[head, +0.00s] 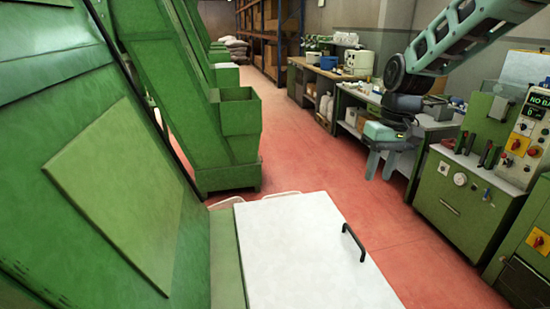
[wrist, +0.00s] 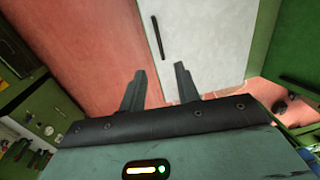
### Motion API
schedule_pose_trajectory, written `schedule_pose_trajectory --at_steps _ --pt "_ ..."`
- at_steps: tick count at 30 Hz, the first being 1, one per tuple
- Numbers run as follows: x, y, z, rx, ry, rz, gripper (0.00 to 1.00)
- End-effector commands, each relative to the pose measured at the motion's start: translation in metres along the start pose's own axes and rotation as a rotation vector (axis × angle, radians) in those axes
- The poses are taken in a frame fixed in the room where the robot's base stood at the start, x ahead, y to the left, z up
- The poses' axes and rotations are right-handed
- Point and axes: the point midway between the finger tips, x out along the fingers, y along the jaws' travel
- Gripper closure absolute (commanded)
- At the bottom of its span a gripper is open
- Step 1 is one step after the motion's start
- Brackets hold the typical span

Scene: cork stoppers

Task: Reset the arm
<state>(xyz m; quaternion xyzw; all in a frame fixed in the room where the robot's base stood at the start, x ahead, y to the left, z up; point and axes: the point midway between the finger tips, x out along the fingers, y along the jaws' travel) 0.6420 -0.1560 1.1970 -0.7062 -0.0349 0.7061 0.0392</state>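My gripper (head: 382,162) hangs from my arm in the upper right of the head view, fingers down, in the air above the red floor. In the wrist view my gripper (wrist: 160,82) shows two dark fingers spread apart with nothing between them. It is open and empty. Beyond the fingers the wrist view shows red floor and a white lid.
The white lid (head: 305,260) with a black handle (head: 354,243) is at the front centre. Green machines (head: 100,170) fill the left. A green control cabinet (head: 465,200) stands at right, workbenches (head: 345,105) behind. The red floor (head: 310,150) between is open.

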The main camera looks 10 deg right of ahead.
Motion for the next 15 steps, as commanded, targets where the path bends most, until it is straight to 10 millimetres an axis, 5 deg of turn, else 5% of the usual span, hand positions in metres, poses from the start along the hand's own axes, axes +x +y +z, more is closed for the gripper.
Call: schedule_pose_trajectory --at_steps 4,8,12,15 --pt "0.005 -0.027 0.010 -0.050 -0.002 -0.001 0.68" --pt "0.020 -0.091 0.045 -0.181 -0.008 0.000 0.68" --pt "0.041 -0.161 0.113 -0.365 -0.018 0.009 0.68" --pt "0.056 -0.192 0.167 -0.490 -0.021 0.021 0.68"
